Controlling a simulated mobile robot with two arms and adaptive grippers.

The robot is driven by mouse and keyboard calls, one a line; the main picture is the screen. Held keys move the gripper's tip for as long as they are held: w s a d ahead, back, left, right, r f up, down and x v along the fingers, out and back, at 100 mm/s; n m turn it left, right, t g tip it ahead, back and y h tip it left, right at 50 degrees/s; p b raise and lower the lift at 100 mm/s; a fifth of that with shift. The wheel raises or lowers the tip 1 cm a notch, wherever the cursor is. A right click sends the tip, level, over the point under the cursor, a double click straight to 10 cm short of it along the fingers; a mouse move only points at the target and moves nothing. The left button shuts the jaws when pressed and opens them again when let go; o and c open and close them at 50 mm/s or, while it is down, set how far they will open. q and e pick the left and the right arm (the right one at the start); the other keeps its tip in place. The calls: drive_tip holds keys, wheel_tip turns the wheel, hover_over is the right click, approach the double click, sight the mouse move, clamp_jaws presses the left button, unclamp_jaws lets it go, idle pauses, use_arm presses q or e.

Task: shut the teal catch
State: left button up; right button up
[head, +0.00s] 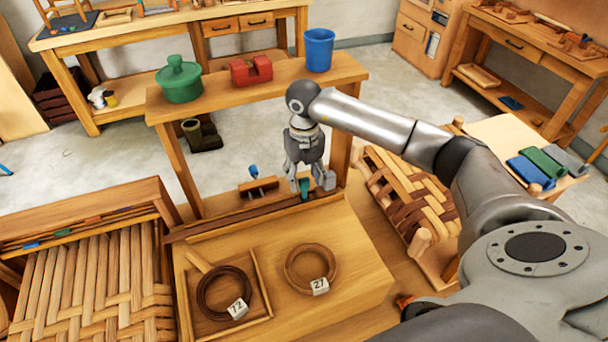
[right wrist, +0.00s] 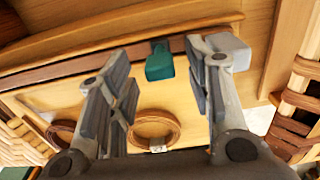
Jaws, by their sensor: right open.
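The teal catch (head: 304,187) is a small block on the dark wooden strip (head: 250,215) along the back of the light wooden bench box. In the right wrist view the teal catch (right wrist: 159,62) stands out from the strip, between and beyond my two fingers. My right gripper (head: 309,184) points down over the strip at the catch. Its fingers (right wrist: 160,85) are open, with a gap between them and nothing held. I cannot tell whether the fingers touch the catch. My left gripper is not in view.
A wooden tool with a blue knob (head: 258,188) lies left of the catch. A shelf behind holds a green pot (head: 179,82), red block (head: 251,70) and blue cup (head: 319,50). Woven seats (head: 95,280) flank the box.

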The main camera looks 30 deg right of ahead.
drive_tip(key=shift+s+f, duration=0.1)
drive_tip(key=shift+f, duration=0.6)
drive_tip(key=c, duration=1)
drive_tip(key=shift+s+f+t+b, duration=0.25)
drive_tip(key=shift+t+b, duration=0.25)
drive_tip(key=shift+b, duration=0.2)
drive_tip(key=t+b, duration=0.1)
drive_tip(key=b, duration=0.2)
drive_tip(key=s+t+b, duration=0.1)
drive_tip(key=b, duration=0.2)
drive_tip(key=s+t+h+b, duration=0.1)
drive_tip(key=t+b, duration=0.1)
drive_tip(key=b, duration=0.1)
drive_tip(key=shift+a+f+b, duration=0.25)
drive_tip(key=shift+a+b, duration=0.1)
drive_tip(key=shift+b, duration=0.05)
drive_tip(key=shift+s+r+b, duration=0.1)
drive_tip(key=shift+s+b, duration=0.05)
drive_tip(key=shift+b, duration=0.25)
drive_tip(key=shift+r, duration=0.1)
